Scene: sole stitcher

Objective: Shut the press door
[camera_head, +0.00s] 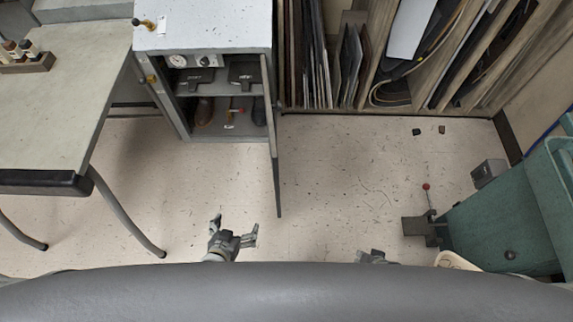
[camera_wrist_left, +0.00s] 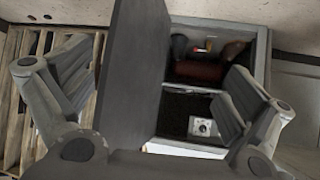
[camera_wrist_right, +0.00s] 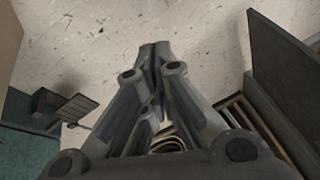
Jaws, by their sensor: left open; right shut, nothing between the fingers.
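The press (camera_head: 203,35) is a light grey cabinet at the upper middle of the head view, with its front open. Its door (camera_head: 277,165) stands wide open at the right side, seen nearly edge-on. The door also shows as a dark panel in the left wrist view (camera_wrist_left: 122,75) and at the right of the right wrist view (camera_wrist_right: 287,85). My left gripper (camera_head: 236,224) is open and empty, left of the door's free end and nearer to me. My right gripper (camera_head: 375,257) is shut and empty, right of the door; my body partly hides it.
Shoes and dark items sit on the press shelves. A worktable (camera_head: 65,110) stands at the left. A wooden rack (camera_head: 345,100) with sheets is behind the door. A green machine (camera_head: 505,220) stands at the right. The floor right of the door is mostly clear.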

